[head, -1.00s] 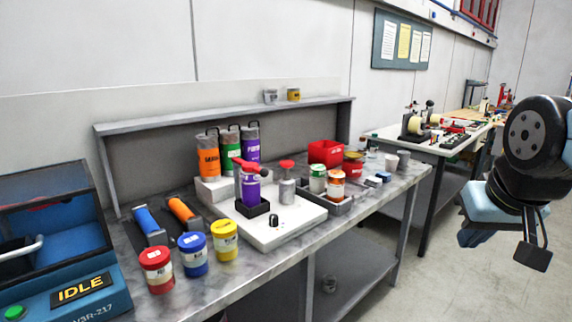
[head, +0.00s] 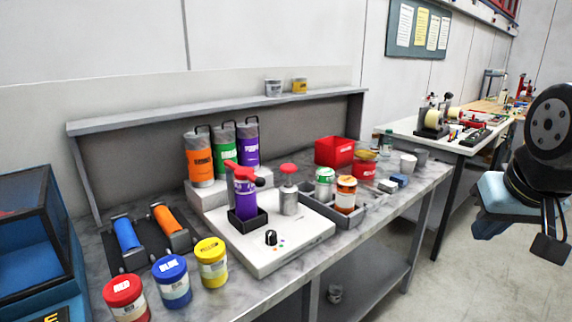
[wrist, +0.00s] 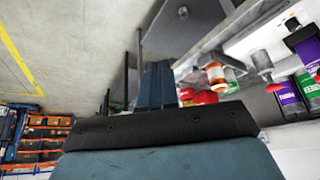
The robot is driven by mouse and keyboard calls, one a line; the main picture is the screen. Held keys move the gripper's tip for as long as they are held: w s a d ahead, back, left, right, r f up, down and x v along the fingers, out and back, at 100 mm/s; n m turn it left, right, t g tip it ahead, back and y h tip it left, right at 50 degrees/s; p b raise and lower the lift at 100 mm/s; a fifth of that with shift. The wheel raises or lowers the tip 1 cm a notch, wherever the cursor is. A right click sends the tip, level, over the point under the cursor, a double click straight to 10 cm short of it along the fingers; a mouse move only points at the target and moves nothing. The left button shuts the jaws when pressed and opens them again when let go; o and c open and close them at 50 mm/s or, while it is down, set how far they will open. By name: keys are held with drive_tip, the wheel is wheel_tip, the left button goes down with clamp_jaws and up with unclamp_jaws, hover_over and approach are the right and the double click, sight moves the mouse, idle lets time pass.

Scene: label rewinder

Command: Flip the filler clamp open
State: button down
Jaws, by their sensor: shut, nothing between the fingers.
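The filler (head: 285,245) has a white base with a black knob, standing on the marble bench. A purple container (head: 244,200) stands upright in its black square holder, with a red clamp part (head: 238,172) over its top. I cannot tell how the clamp is set. A grey cylinder with a red cap (head: 289,195) stands beside it. My gripper (head: 549,245) hangs at the far right, well away from the filler and over the floor. In the wrist view its fingers (wrist: 155,85) are together and empty, with the bench beyond.
Red, blue and yellow jars (head: 172,282) line the bench front. A grey tray (head: 350,218) with two jars and a red bin (head: 335,152) stand right of the filler. A shelf runs behind. Open floor lies between the bench and my arm.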

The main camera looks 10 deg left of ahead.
drive_tip(key=shift+w+a, duration=0.15)
drive_tip(key=shift+w, duration=0.05)
drive_tip(key=w+a+r+n+g+y, duration=0.2)
drive_tip(key=w+a+n+y, duration=0.1)
drive_tip(key=w+a, duration=1)
drive_tip(key=w+a+r+n+g+y, duration=0.2)
drive_tip(key=w+a+n, duration=0.3)
drive_tip(key=w+a, duration=0.8)
drive_tip(key=a+g+y, duration=0.1)
drive_tip(key=a, duration=0.2)
drive_tip(key=shift+a+r+n+g+y, duration=0.3)
drive_tip(key=shift+a+r+n+y, duration=0.1)
drive_tip(key=shift+f, duration=0.1)
